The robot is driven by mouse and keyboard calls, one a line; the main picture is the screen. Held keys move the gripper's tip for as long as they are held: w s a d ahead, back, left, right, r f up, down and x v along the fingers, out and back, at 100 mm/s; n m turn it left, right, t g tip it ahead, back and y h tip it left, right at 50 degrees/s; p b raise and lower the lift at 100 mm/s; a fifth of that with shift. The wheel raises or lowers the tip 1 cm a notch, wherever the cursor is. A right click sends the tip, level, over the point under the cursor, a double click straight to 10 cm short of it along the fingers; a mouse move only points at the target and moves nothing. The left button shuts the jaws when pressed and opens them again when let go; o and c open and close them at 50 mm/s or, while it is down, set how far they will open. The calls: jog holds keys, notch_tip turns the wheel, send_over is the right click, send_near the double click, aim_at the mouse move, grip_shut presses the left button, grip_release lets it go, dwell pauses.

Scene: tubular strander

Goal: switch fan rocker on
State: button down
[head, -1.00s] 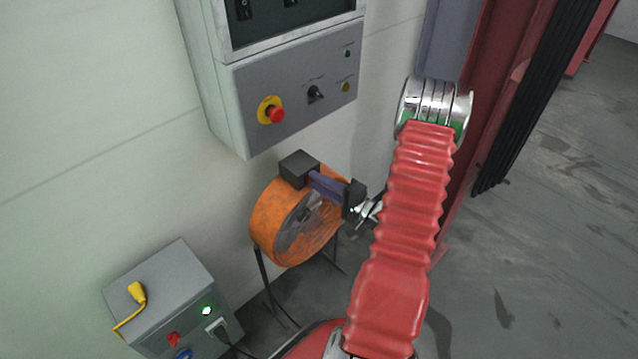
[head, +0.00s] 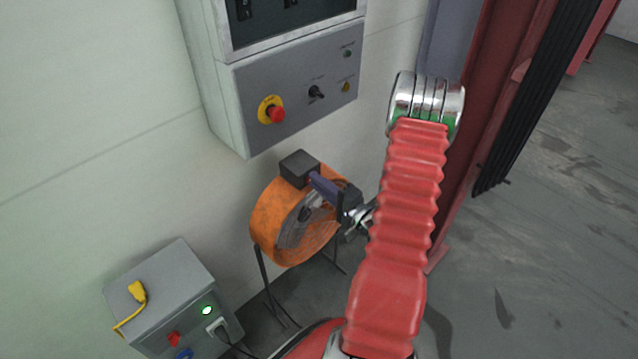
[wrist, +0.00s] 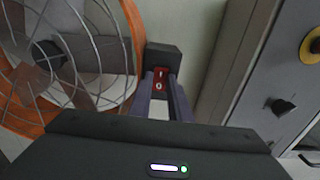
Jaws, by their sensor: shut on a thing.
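The orange drum fan (head: 265,222) stands on dark legs by the wall, with a dark switch box (head: 299,168) on its rim. In the wrist view, the red rocker (wrist: 160,80) shows on the box (wrist: 164,58), with "I" above "O". My gripper (head: 314,180) reaches the box from the right in the head view. Its two purple fingers (wrist: 161,84) flank the rocker and are shut on it. The head view hides the rocker. Its tilt is hard to tell.
A wall cabinet (head: 293,89) with a red emergency button (head: 275,113) hangs above the fan. A grey box (head: 160,290) with a lit green lamp (head: 207,310) stands lower left. A red machine column (head: 480,100) rises right of my arm.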

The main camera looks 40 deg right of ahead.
jog(key=shift+a+f+m+h, duration=0.1)
jog(key=shift+f+m+h, duration=0.15)
jog(key=shift+h, duration=0.25)
jog(key=c, duration=1.9)
grip_release()
jog(key=shift+r, duration=0.1)
jog(key=shift+s, duration=0.1)
jog(key=shift+s+a, duration=0.2)
jog(key=shift+s, duration=6.65)
